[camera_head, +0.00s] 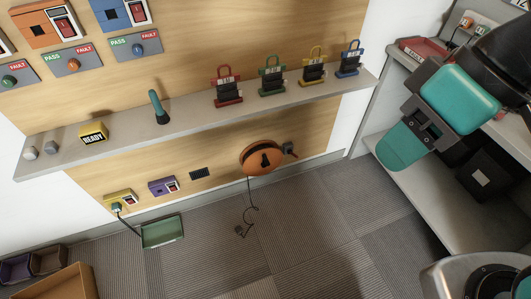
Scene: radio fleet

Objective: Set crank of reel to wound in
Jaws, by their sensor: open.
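The orange round reel (255,152) is mounted low on the wooden wall panel, under the grey shelf. A dark piece, which looks like the crank (266,159), lies across its face; its exact setting is too small to tell. A small dark brown part (289,149) sticks out at the reel's right side. A thin dark cord (249,195) hangs from the reel, with its end curled on the floor. My gripper (403,146), teal and grey, is open and empty at upper right, in the air well away from the reel.
A green tray (162,232) and bins lie at lower left. A grey shelving unit (400,190) stands at right.

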